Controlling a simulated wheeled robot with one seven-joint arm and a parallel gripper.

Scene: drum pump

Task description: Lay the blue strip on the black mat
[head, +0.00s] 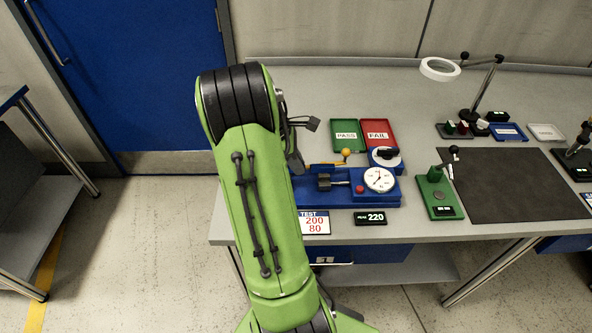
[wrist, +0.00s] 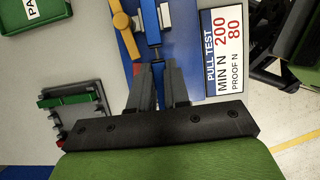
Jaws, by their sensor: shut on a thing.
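In the wrist view my gripper (wrist: 157,88) is shut on a narrow blue strip (wrist: 157,67), whose end shows between the fingertips. In the head view the gripper and strip are hidden behind my green arm, at the tester's left end. The black mat (head: 515,185) lies flat and bare on the bench at the right, well apart from my gripper.
A green lever device (head: 436,193) and a lamp (head: 480,90) stand near the mat. A small fixture (wrist: 74,110) is beside my gripper.

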